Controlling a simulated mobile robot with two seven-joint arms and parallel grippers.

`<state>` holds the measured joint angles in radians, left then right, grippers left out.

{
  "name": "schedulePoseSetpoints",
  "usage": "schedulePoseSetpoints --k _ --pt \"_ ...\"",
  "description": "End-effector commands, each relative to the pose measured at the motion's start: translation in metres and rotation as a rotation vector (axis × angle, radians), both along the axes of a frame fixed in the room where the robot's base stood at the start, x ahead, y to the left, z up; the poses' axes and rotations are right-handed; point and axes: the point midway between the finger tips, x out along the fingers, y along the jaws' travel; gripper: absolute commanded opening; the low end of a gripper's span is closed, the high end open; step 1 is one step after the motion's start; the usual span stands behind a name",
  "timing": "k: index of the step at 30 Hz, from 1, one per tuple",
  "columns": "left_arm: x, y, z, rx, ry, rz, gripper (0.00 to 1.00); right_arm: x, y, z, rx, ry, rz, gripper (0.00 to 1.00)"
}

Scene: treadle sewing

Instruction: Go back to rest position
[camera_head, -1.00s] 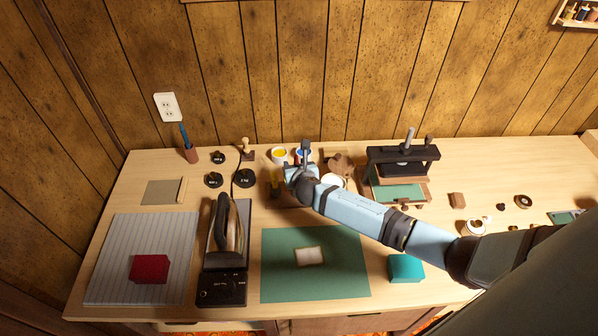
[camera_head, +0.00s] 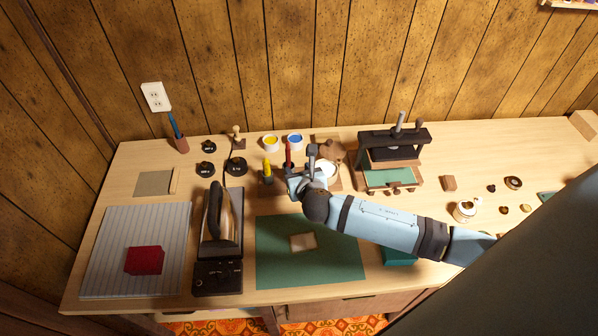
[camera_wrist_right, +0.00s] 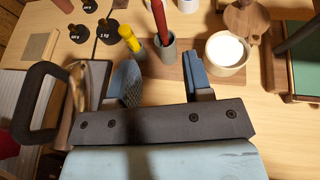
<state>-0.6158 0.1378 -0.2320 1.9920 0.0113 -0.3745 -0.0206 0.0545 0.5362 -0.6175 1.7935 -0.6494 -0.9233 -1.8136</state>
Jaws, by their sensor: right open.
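My right gripper (camera_head: 303,184) is above the middle of the wooden table (camera_head: 460,165), over the area behind the green mat (camera_head: 290,270). In the right wrist view its two fingers (camera_wrist_right: 163,85) are apart with nothing between them. Beyond them stand a yellow-handled tool (camera_wrist_right: 129,38), a red-handled tool (camera_wrist_right: 159,20) in a grey holder and a white-filled wooden bowl (camera_wrist_right: 226,52). My right arm reaches in from the lower right and partly hides a teal block (camera_head: 398,257). My left gripper is not in view.
A red cloth block (camera_head: 144,260) lies on the striped pad (camera_head: 113,225). A black press (camera_head: 392,150) and small paint cups (camera_head: 270,143) stand at the back. A small beige piece (camera_head: 303,242) lies on the mat.

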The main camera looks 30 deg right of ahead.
Motion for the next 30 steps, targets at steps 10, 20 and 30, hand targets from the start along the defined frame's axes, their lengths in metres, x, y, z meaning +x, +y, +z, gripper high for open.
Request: schedulePoseSetpoints --k 10,20,30 --pt "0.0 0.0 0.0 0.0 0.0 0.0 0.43 0.0 0.0 0.0 0.0 0.0 0.0 0.46" --pt "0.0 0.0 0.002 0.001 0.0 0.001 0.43 -0.035 0.028 -0.026 0.385 0.032 -0.081 0.46" --pt "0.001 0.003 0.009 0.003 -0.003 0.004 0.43 -0.161 0.095 -0.068 1.797 0.121 -0.734 0.46"
